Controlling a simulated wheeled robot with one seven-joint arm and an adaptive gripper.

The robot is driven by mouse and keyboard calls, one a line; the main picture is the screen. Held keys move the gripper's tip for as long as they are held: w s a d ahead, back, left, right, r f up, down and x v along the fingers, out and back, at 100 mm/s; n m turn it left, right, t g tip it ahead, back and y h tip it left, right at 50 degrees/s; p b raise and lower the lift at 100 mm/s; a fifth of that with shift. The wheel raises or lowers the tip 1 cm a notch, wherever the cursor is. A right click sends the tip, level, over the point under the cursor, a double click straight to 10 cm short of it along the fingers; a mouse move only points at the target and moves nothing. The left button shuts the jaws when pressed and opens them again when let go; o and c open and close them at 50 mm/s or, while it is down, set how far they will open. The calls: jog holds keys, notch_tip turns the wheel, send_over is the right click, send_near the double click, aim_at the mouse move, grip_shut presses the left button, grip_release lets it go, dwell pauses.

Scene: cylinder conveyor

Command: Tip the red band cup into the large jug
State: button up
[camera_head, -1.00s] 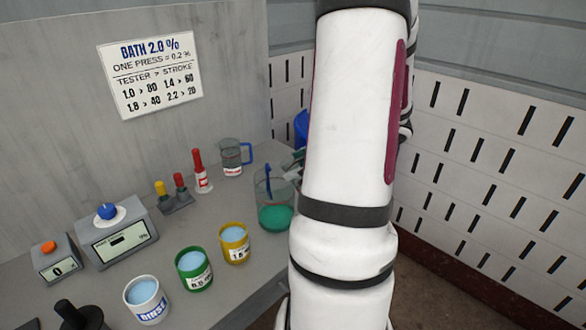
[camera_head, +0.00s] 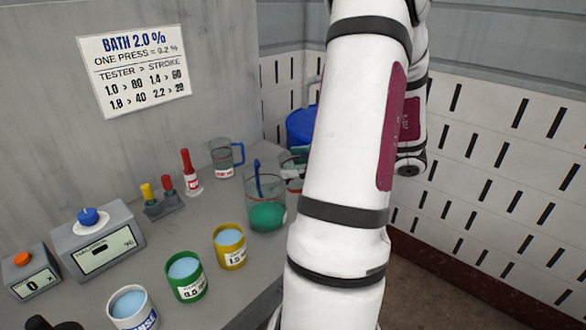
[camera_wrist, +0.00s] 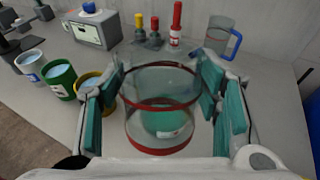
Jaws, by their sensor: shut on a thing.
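The red band cup (camera_wrist: 160,82) is clear, with a red band, and sits between the teal pads of my gripper (camera_wrist: 165,92) in the wrist view. My gripper is shut on it. In the head view the cup (camera_head: 295,184) shows only partly beside my arm, close to the right of the large jug's rim. The large jug (camera_head: 265,190) is clear glass, with a blue handle and green liquid low inside, and stands upright on the bench. In the wrist view green shows through or behind the cup. I cannot tell the cup's contents or exact tilt.
Yellow (camera_head: 229,247), green (camera_head: 186,277) and white (camera_head: 133,310) cups of blue liquid stand in front-left. A smaller blue-handled jug (camera_head: 226,160) and a red bottle (camera_head: 191,172) stand behind. A blue drum (camera_head: 301,127) is beyond the bench.

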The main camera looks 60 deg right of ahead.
jog(key=shift+w+f+t+b, duration=0.1)
jog(key=shift+f+t+b, duration=0.2)
jog(key=shift+t+b, duration=0.2)
jog(key=shift+r, duration=0.1)
jog(key=shift+t+b, duration=0.5)
jog(key=shift+b, duration=0.1)
jog(key=shift+w+t+y, duration=0.15)
jog(key=shift+t+y, duration=0.15)
jog(key=shift+t, duration=0.1)
jog(key=shift+r, duration=0.1)
